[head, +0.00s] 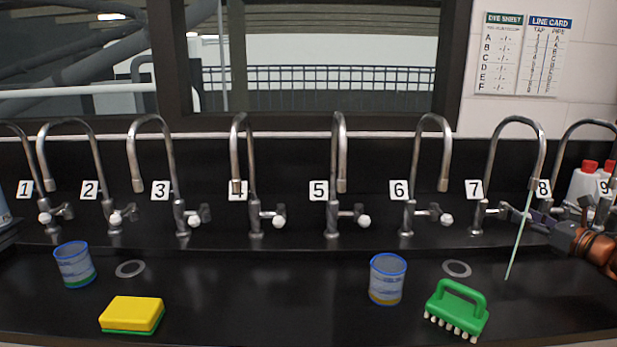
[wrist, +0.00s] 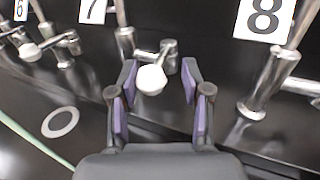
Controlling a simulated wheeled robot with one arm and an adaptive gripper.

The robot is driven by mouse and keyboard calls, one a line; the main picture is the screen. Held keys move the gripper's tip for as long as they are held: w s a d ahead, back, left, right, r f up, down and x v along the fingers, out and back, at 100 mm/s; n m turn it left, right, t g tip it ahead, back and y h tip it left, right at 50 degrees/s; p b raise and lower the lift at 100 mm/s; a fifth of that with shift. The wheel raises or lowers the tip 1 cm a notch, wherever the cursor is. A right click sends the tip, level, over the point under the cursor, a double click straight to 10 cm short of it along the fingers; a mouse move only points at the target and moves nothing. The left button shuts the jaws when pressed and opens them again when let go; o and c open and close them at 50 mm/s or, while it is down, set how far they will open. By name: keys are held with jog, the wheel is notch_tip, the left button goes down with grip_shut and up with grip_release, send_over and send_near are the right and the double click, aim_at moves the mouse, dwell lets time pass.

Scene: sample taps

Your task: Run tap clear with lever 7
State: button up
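Tap 7 (head: 490,165) is a tall curved metal tap behind the label 7 (head: 474,189). A thin pale green stream (head: 517,237) runs from its spout down to the black counter. It also shows in the wrist view (wrist: 35,143). Lever 7 with its white knob (wrist: 151,79) sits between the fingertips of my gripper (wrist: 158,68). The purple-padded fingers are spread, with a gap visible on both sides of the knob. In the head view my gripper (head: 543,221) is at the right, by label 8, and the knob is hard to make out there.
Tap 8 (wrist: 272,80) stands close to the right of my gripper, tap 6 (head: 412,165) to the left. A green brush (head: 460,310), two blue-rimmed cups (head: 388,281) (head: 75,265) and a yellow sponge (head: 132,313) stand on the counter (head: 250,300). White bottles (head: 583,184) stand behind at right.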

jog(key=shift+w+d+p, duration=0.25)
jog(key=shift+w+d, duration=0.05)
jog(key=shift+d, duration=0.45)
jog(key=shift+w+d+p, duration=0.2)
jog(key=shift+w+d, duration=0.15)
jog(key=shift+d, duration=0.4)
jog(key=shift+w+d+p, duration=0.25)
jog(key=shift+w+d, duration=0.05)
jog(key=shift+d, duration=0.45)
jog(key=shift+a, duration=0.1)
jog(key=shift+s+a+b, duration=0.1)
jog(key=shift+b, duration=0.45)
dwell(1.3)
jog(key=shift+a+b, duration=0.15)
jog(key=shift+b, duration=0.45)
jog(key=shift+s, duration=0.15)
jog(key=b+v, duration=0.5)
jog(key=v, duration=0.1)
jog(key=shift+s, duration=0.35)
